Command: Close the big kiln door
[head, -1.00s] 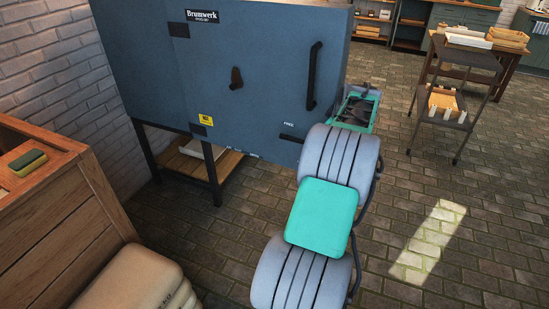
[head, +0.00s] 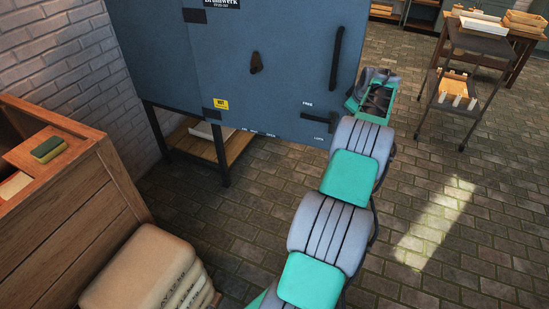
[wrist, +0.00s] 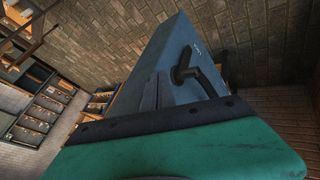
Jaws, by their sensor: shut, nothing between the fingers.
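The big kiln (head: 152,60) is a blue-grey box on a dark-legged stand. Its door (head: 290,75) is a wide panel with hinges on its left side, a dark latch knob (head: 257,63) and a long vertical handle (head: 336,58). The door's right part reaches out beyond the stand, so it looks swung open; the kiln's opening is hidden behind it. My gripper is at the door's right edge, its fingertips hidden in the head view. In the wrist view my gripper (wrist: 150,96) is shut and empty, close against the blue-grey panel; contact is unclear.
A wooden crate (head: 75,215) with a sponge (head: 49,149) and stacked sacks (head: 150,270) stand at the left front. A dark cart (head: 462,85) and a wooden table (head: 520,40) are at the back right. The brick floor at the right is clear.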

